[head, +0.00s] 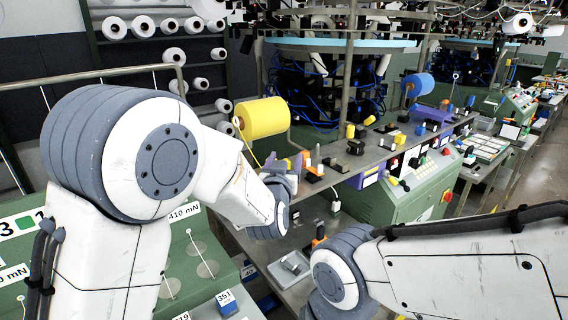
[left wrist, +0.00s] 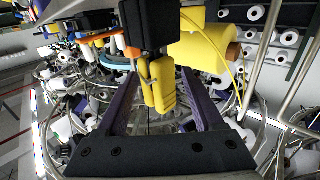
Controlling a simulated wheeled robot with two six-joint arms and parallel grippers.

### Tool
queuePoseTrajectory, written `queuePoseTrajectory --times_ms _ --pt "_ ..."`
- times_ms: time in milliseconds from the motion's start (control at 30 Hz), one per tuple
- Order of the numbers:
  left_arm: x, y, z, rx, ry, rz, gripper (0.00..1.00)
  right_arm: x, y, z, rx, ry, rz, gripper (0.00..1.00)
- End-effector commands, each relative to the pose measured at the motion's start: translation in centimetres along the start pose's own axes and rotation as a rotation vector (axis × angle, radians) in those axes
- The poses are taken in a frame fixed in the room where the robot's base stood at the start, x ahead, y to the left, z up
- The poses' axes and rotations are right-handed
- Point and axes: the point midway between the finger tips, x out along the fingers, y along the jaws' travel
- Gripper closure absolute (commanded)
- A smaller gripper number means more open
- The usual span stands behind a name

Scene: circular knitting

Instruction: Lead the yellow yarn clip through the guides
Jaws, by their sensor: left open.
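My left gripper (head: 287,163) is at the grey machine table, its two purple fingers raised and apart. In the left wrist view its fingers (left wrist: 158,82) are open on either side of a yellow clip-like piece (left wrist: 163,88), with gaps visible, below a black block (left wrist: 152,25). The yellow piece cannot be clearly told in the head view. My right arm comes in from the right; its gripper cannot be made out.
Yellow-topped and black posts (head: 350,131) stand on the table to the right of the gripper. A blue cone (head: 418,85) is farther back. A green control box (head: 420,192) is at the right. A small grey tray (head: 294,263) lies lower down, near my right arm.

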Motion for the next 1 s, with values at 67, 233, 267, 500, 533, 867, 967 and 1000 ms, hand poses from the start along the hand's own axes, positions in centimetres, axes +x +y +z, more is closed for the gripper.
queuePoseTrajectory --times_ms 67,233,267,500,533,867,967,1000 --pt "0.6 0.0 0.0 0.001 -0.001 0.0 0.31 -0.4 0.0 0.0 0.0 0.0 0.0 0.5" --pt "0.8 0.0 0.1 0.001 0.0 0.001 0.31 -0.3 0.0 0.0 0.0 0.0 0.0 0.5" --pt "0.7 0.0 0.1 0.001 0.0 0.001 0.31 -0.3 0.0 0.0 0.0 0.0 0.0 0.5" --pt "0.7 0.0 0.1 0.001 0.0 0.001 1.0 -0.3 0.0 0.0 0.0 0.0 0.0 0.5" --pt "0.7 0.0 0.1 0.001 0.0 0.001 1.0 -0.3 0.0 0.0 0.0 0.0 0.0 0.5" --pt "0.7 0.0 -0.2 0.0 0.002 0.0 1.0 -0.2 0.0 0.0 0.0 0.0 0.0 0.5" --pt "0.7 0.0 -0.8 -0.001 0.003 0.0 1.0 0.1 0.0 0.0 0.0 0.0 0.0 0.5" --pt "0.7 0.0 -1.2 -0.001 0.005 0.0 1.0 0.3 0.0 0.0 0.0 0.0 0.0 0.5"
